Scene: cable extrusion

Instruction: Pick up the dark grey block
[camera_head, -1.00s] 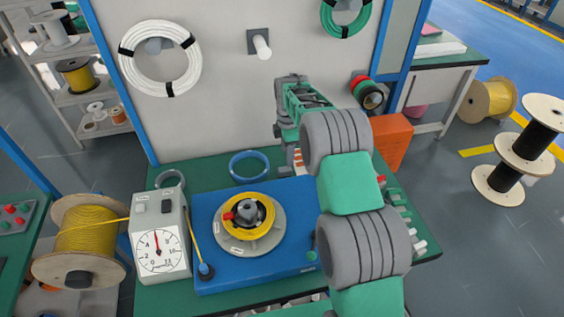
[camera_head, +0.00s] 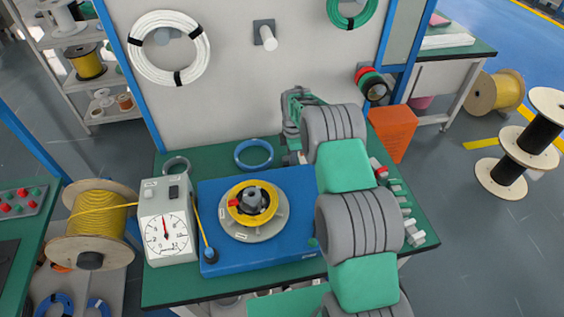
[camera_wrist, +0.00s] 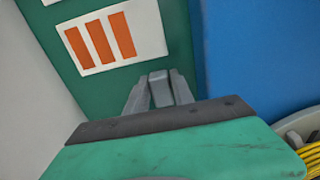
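In the wrist view my gripper (camera_wrist: 158,88) points down at the green table top, its two grey fingers on either side of a small grey block (camera_wrist: 159,90). I cannot tell if the fingers touch the block or stand slightly apart from it. The block's lower part is hidden by the gripper body. In the head view my gripper (camera_head: 291,158) is low over the table behind the blue plate, mostly covered by my arm, and the block cannot be made out there.
A white card with orange bars (camera_wrist: 113,38) lies beside the fingers. The blue plate (camera_head: 300,240) with the yellow cable coil (camera_head: 239,214) is close by. A blue ring (camera_head: 253,154), a dial gauge box (camera_head: 166,225) and an orange bin (camera_head: 393,132) stand around. The wall panel (camera_head: 230,90) rises behind.

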